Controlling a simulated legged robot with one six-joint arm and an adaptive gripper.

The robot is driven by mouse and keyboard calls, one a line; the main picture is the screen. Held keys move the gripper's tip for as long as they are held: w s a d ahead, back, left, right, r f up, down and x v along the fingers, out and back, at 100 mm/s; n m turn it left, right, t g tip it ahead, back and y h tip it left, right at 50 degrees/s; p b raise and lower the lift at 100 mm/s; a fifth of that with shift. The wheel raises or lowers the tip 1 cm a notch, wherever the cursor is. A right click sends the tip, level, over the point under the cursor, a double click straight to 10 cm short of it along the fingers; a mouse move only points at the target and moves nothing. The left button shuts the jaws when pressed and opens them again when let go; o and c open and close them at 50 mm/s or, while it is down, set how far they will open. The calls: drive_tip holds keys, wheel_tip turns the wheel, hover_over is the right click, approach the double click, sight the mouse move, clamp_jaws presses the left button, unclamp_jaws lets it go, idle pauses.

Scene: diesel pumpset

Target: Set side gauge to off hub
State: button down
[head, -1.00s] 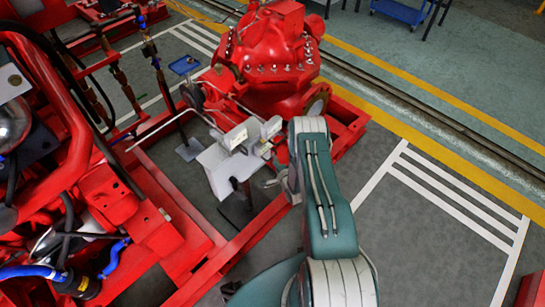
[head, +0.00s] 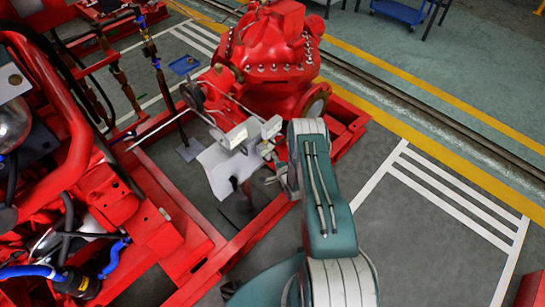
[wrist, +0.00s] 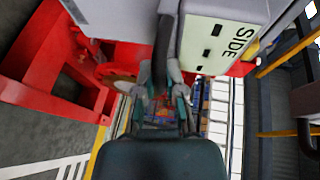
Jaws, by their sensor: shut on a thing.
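The side gauge (wrist: 218,36) is a pale box with dark slots and the word SIDE, at the top right of the wrist view. A dark, narrow lever-like part (wrist: 166,42) runs down beside its face. My gripper (wrist: 160,92) is shut on this dark part, just below the gauge. In the head view two pale gauge boxes, one at left (head: 236,137) and one at right (head: 271,127), sit above a white plate. My gripper (head: 277,172) is close to the right box there, mostly hidden by my arm. The gauge's pointer or hub setting cannot be made out.
A red pump (head: 272,62) stands behind the gauges on a red frame (head: 235,245). A red engine with hoses (head: 65,150) fills the left. Thin rods and a wheel (head: 192,96) lie left of the gauges. The grey floor at right is free.

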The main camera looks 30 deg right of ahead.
drive_tip(key=s, duration=0.2)
drive_tip(key=s+d, duration=0.1)
drive_tip(key=s, duration=0.1)
drive_tip(key=shift+d+f, duration=0.15)
drive_tip(key=shift+f, duration=0.05)
drive_tip(key=c, duration=0.7)
unclamp_jaws()
drive_tip(key=shift+d, duration=0.1)
drive_tip(key=shift+w, duration=0.1)
drive_tip(key=shift+r, duration=0.1)
drive_tip(key=s, duration=0.4)
drive_tip(key=s+r, duration=0.1)
drive_tip(key=s, duration=0.2)
drive_tip(key=s+r, duration=0.1)
drive_tip(key=s, duration=0.3)
drive_tip(key=shift+s+a+r, duration=0.1)
drive_tip(key=shift+s+a, duration=0.2)
drive_tip(key=shift+s, duration=0.05)
